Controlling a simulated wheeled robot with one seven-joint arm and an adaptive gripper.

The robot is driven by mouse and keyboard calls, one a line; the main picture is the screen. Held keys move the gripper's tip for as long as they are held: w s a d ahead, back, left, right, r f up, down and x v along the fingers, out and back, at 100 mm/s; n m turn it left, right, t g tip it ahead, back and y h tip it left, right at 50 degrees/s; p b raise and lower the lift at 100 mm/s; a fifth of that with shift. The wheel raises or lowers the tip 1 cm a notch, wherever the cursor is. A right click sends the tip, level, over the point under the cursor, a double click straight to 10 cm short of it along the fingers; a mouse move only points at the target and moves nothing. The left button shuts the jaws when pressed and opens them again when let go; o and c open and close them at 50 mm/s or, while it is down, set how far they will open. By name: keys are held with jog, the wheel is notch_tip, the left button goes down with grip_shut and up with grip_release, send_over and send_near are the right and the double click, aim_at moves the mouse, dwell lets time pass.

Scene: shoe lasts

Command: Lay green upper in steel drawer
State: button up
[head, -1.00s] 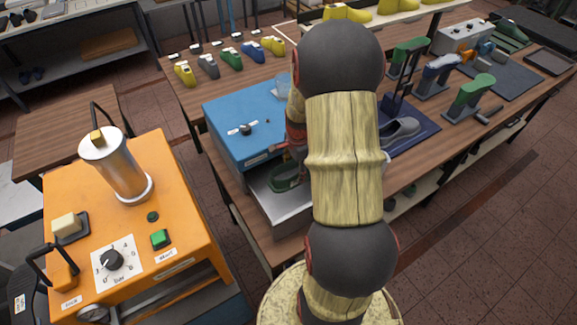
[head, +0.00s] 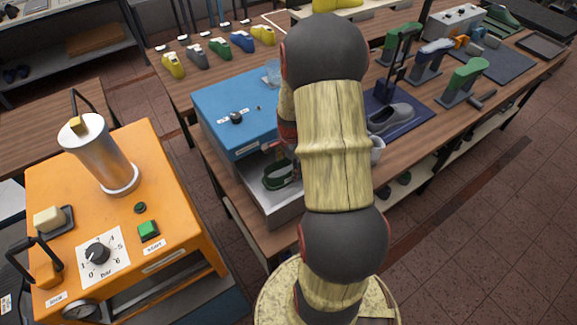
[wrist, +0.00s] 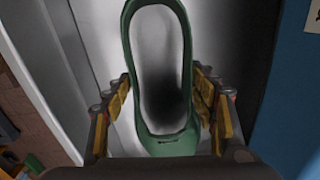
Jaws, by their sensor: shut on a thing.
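The green upper (head: 275,178) is a dark green, open shoe-shaped loop. In the head view it is inside the open steel drawer (head: 280,212) of the blue cabinet (head: 215,105). In the wrist view the upper (wrist: 163,147) lies lengthwise between the yellow-padded fingers of my gripper (wrist: 165,105), which is shut on it. The drawer's grey floor (wrist: 220,40) shows behind it. I cannot tell whether the upper touches the floor. My arm hides part of the drawer and most of the gripper in the head view.
The orange machine (head: 180,215) with a metal cylinder stands at the left. A grey shoe (head: 390,118) lies on a blue mat right of my arm. Several coloured lasts stand behind the cabinet. The drawer walls are close around the gripper.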

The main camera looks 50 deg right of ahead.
jog(key=shift+f+b, duration=0.95)
jog(key=shift+f, duration=0.95)
jog(key=shift+f, duration=0.15)
jog(key=o, duration=1.3)
jog(key=shift+c, duration=0.2)
notch_tip(320, 180, up, 12)
jog(key=shift+s+a, duration=0.2)
jog(key=shift+s, duration=0.15)
